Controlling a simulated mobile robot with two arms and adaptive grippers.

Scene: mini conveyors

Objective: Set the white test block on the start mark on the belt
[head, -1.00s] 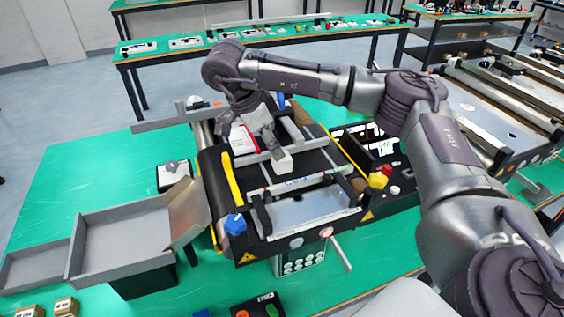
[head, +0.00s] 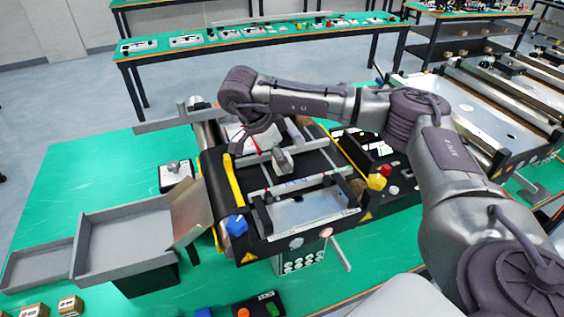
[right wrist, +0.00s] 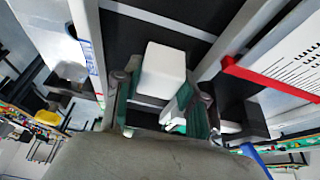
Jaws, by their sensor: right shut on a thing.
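The white test block (right wrist: 163,72) is between the fingers of my right gripper (right wrist: 160,86) in the right wrist view. The fingers are shut on its sides. In the head view the block (head: 283,161) shows as a small pale shape over the dark belt (head: 312,162), between the conveyor's rails. My right gripper (head: 274,143) is partly hidden by my wrist there. A white line (right wrist: 158,18) crosses the belt beyond the block in the wrist view. I cannot tell whether the block touches the belt. My left gripper is not in view.
A white plate with a red edge (right wrist: 275,80) lies close to the gripper's right in the wrist view. Yellow bar (head: 233,182) and blue knob (head: 236,225) line the conveyor's left side. Grey trays (head: 120,240) stand left; the green table (head: 85,180) has free room behind them.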

